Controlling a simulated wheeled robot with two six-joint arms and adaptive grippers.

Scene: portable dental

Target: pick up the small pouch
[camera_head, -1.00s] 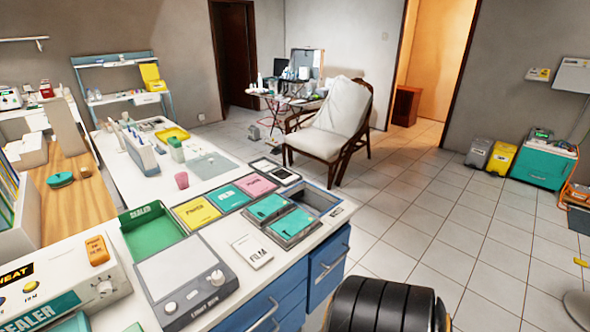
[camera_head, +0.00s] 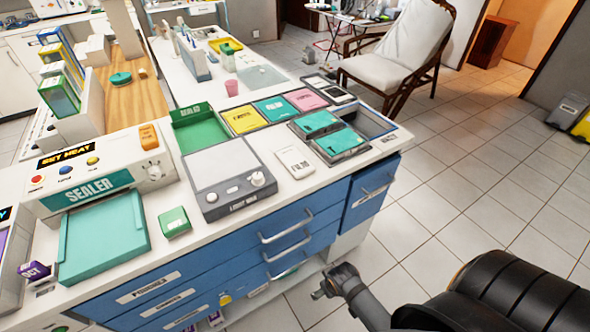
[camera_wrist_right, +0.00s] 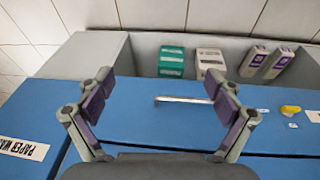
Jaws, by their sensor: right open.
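I cannot tell for sure which item is the small pouch. Flat labelled packets lie on the counter in the head view: a yellow one (camera_head: 243,120), a teal one (camera_head: 275,109) and a pink one (camera_head: 306,99). Two more teal pieces (camera_head: 319,122) sit in a grey tray to their right. My right gripper (camera_head: 326,290) is below the counter's front edge, beside the blue drawers. In the right wrist view my right gripper (camera_wrist_right: 160,106) has its fingers wide apart with nothing between them, over a blue front with a silver handle (camera_wrist_right: 184,100). My left gripper is out of view.
The counter holds a sealer (camera_head: 100,180), a small green box (camera_head: 174,222), a light box (camera_head: 228,180) and a white film pad (camera_head: 295,162). In the wrist view, a green box (camera_wrist_right: 171,61) and a white box (camera_wrist_right: 209,62) stand on a grey shelf. Tiled floor lies open at right.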

